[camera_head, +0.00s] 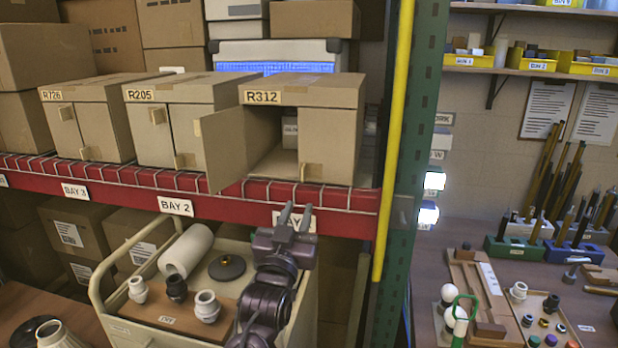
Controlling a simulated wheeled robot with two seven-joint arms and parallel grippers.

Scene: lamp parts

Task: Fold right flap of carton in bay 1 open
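The carton R312 (300,92) stands on the red-edged shelf above the bay sign that my gripper partly covers. Its left flap (226,150) is swung open to the left, and a pale item shows in the dark inside. Its right flap (332,145) is shut across the right part of the front, with a small tan tab (312,171) low on it. My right gripper is not in view.
Cartons R205 (165,125) and R726 (90,120) stand to the left. A yellow post edge (394,140) and green upright (420,120) stand close on the right. A cart (107,318) with lamp parts is below, beside my arm. Air before the right flap looks clear.

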